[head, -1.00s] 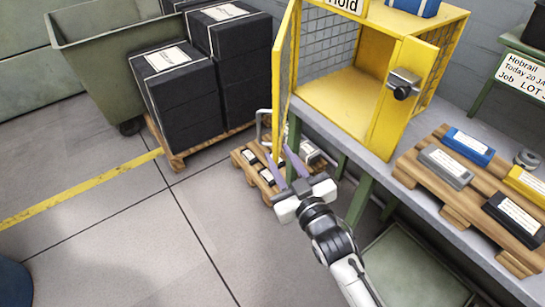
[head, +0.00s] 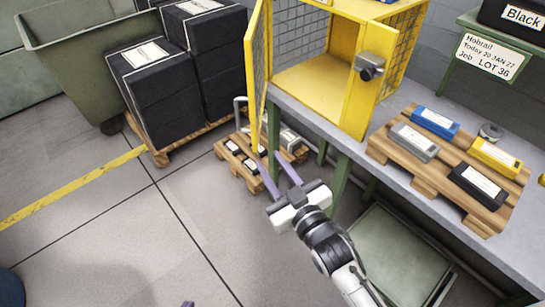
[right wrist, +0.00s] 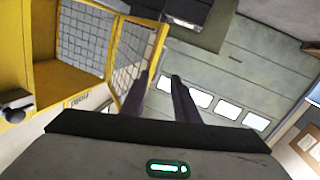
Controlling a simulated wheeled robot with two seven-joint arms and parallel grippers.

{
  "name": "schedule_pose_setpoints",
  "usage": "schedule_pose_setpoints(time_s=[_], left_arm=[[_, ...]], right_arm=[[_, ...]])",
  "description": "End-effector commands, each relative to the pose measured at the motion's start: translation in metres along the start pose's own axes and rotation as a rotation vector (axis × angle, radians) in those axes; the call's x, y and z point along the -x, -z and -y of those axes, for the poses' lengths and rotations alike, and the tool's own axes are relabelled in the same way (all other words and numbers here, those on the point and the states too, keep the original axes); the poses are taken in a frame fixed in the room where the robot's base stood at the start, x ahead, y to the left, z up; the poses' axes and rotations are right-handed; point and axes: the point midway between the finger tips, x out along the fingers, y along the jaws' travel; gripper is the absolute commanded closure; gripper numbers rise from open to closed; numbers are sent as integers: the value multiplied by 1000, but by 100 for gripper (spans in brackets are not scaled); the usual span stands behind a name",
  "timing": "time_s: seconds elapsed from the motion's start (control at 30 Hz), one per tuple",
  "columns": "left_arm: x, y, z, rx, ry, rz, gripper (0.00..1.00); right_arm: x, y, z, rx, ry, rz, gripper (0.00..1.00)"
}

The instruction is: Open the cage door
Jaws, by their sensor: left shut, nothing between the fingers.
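The yellow cage (head: 346,105) stands on the grey bench with its front uncovered. Its mesh door (head: 258,75) is swung well out to the left. My right gripper (head: 270,158) is open, with two purple fingers just below and right of the door's lower outer corner. In the right wrist view the door (right wrist: 133,62) shows beyond the left finger, and no object shows clearly between the fingers (right wrist: 160,82). Whether a finger touches the door cannot be told. Of my left gripper, only a small purple tip (head: 188,304) shows at the bottom edge. The latch knob (head: 369,67) is on the cage's right post.
A wooden pallet with coloured boxes (head: 438,180) sits on the bench right of the cage. Black stacked boxes (head: 150,85) and a green bin (head: 70,75) stand at the left. A small low pallet (head: 240,172) is under the door. The floor in front is clear.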

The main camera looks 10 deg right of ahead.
Motion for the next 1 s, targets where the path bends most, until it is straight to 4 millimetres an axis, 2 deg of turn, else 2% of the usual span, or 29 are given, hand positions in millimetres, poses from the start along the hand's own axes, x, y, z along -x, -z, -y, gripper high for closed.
schedule_pose_setpoints(time_s=[0.23, 0.4, 0.47, 0.57, 0.7, 0.83, 1.0], left_arm=[[0, -2, 0, 0, 0, 3, 100], [-5, -6, 1, 0, 0, 3, 100], [-10, -11, 1, -1, 0, 3, 100], [-20, -21, 2, -2, 0, 4, 100], [-36, -35, 3, -5, -1, 6, 100], [-50, -46, 2, -9, -5, 3, 100], [-64, -56, 2, -12, -9, -6, 100]], right_arm=[[0, 1, -4, 7, -3, -3, 72], [-1, -1, -12, -49, 0, -12, 100], [-1, -2, -20, -124, 7, -23, 100], [-1, -2, -40, -319, 31, -45, 100], [1, 5, -66, -667, 90, -58, 100], [5, 14, -84, -995, 153, -37, 100], [14, 25, -98, -1388, 221, 34, 100]])
